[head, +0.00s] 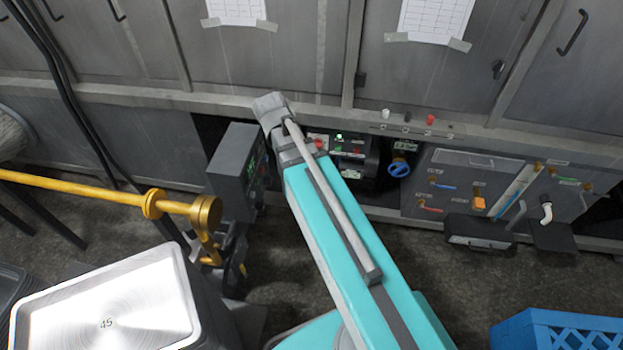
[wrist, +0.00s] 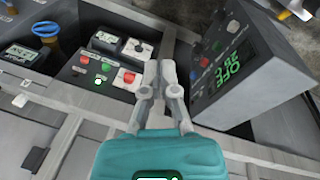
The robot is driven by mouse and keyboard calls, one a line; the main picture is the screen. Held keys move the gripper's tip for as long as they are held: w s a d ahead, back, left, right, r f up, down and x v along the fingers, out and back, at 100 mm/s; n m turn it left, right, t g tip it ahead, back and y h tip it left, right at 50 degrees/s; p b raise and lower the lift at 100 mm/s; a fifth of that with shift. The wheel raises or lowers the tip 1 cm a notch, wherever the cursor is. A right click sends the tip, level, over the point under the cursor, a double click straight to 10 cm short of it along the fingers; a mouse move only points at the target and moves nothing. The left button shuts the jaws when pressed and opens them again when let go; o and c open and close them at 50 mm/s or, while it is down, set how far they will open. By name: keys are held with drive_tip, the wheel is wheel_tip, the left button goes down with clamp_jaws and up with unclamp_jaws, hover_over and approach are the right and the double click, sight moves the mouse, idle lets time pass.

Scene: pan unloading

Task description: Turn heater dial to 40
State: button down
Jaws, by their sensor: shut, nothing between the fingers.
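My gripper (wrist: 164,70) is shut and empty in the wrist view. Its fingertips are between a control panel on the left and a dark control box (wrist: 255,70) on the right. The box has a green display (wrist: 229,68), upside down here, that seems to read about 38 with OFF, and small knobs (wrist: 194,75) along its left edge. The panel (wrist: 75,88) carries a round black dial (wrist: 138,46), red buttons and a lit green lamp. I cannot tell which knob is the heater dial. In the head view the box (head: 232,165) stands left of my arm, which hides my gripper.
A blue valve handle (head: 399,169) is right of the panel. A yellow pipe (head: 90,190) runs in from the left above a metal pan (head: 105,315) marked 45. A blue crate (head: 560,330) is at the lower right. A grey ledge (head: 320,104) runs above the controls.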

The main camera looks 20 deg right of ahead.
drive_tip(key=w+d+f+m+h+b, duration=0.2)
drive_tip(key=w+f+b, duration=0.4)
drive_tip(key=f+b, duration=0.4)
drive_tip(key=w+d+f+m+h+b, duration=0.1)
drive_tip(key=w+d+f+b, duration=0.4)
drive_tip(key=f+b, duration=0.5)
drive_tip(key=w+d+f+m+h+b, duration=0.2)
drive_tip(key=w+d+f+m+b, duration=0.1)
drive_tip(key=w+f+b, duration=0.6)
drive_tip(key=shift+d+f+h+b, duration=0.35)
drive_tip(key=shift+d+b, duration=0.4)
drive_tip(key=shift+b, duration=0.6)
drive_tip(key=shift+w, duration=0.1)
drive_tip(key=shift+f, duration=0.1)
drive_tip(key=b+x, duration=0.8)
drive_tip(key=x, duration=0.1)
drive_tip(key=shift+w+d+f, duration=0.2)
drive_tip(key=shift+d+f, duration=0.05)
drive_tip(key=shift+f, duration=0.1)
drive_tip(key=shift+a+t, duration=0.25)
drive_tip(key=shift+t, duration=0.05)
